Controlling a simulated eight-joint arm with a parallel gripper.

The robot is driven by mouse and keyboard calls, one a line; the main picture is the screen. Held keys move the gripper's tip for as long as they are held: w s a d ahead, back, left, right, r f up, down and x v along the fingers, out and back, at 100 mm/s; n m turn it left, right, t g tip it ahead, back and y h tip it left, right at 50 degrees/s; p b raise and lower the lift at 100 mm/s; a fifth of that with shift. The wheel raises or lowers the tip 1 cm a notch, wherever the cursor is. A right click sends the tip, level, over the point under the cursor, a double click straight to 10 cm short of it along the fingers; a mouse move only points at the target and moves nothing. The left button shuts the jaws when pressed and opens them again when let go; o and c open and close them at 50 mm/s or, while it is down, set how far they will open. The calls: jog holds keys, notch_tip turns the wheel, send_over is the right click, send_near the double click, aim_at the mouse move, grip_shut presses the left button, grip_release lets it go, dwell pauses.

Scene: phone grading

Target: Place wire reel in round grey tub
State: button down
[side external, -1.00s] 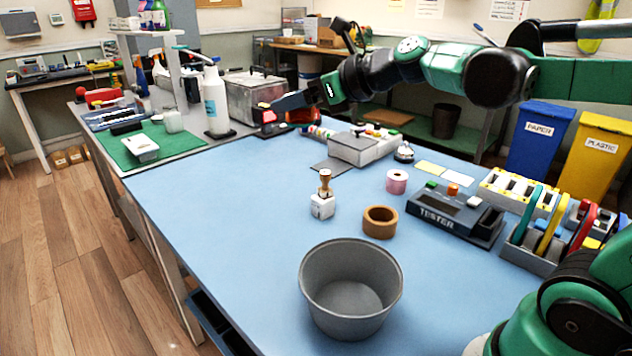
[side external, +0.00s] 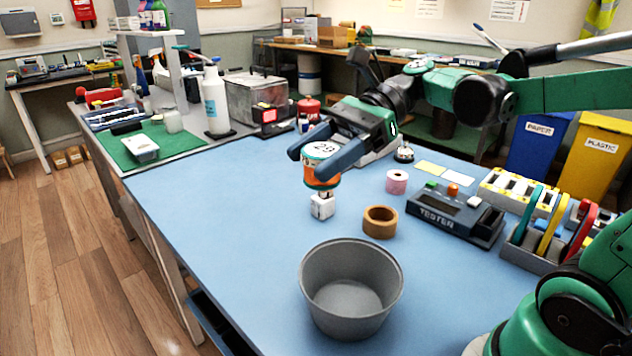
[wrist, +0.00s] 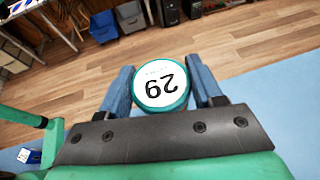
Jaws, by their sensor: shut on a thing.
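The wire reel (side external: 321,176) has an orange body, teal rims and a white label marked 29. My gripper (side external: 312,161) is shut on it and holds it in the air, above and behind the grey tub in the side view. In the wrist view the reel's label (wrist: 160,84) faces the camera, between the two blue fingers of my gripper (wrist: 160,72). The round grey tub (side external: 350,257) stands on the blue table near the front, and the part of its inside that shows is empty. The tub is not visible in the wrist view.
A white stamp block (side external: 322,207) stands below the held reel in the picture, its handle hidden. A brown ring (side external: 380,222) lies just behind the tub. A pink roll (side external: 397,182) and a tester (side external: 446,217) are to the right. The table left of the tub is clear.

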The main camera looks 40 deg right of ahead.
notch_tip(320, 180, down, 16)
jog(key=shift+r, duration=0.1)
jog(key=shift+c, duration=0.7)
grip_release()
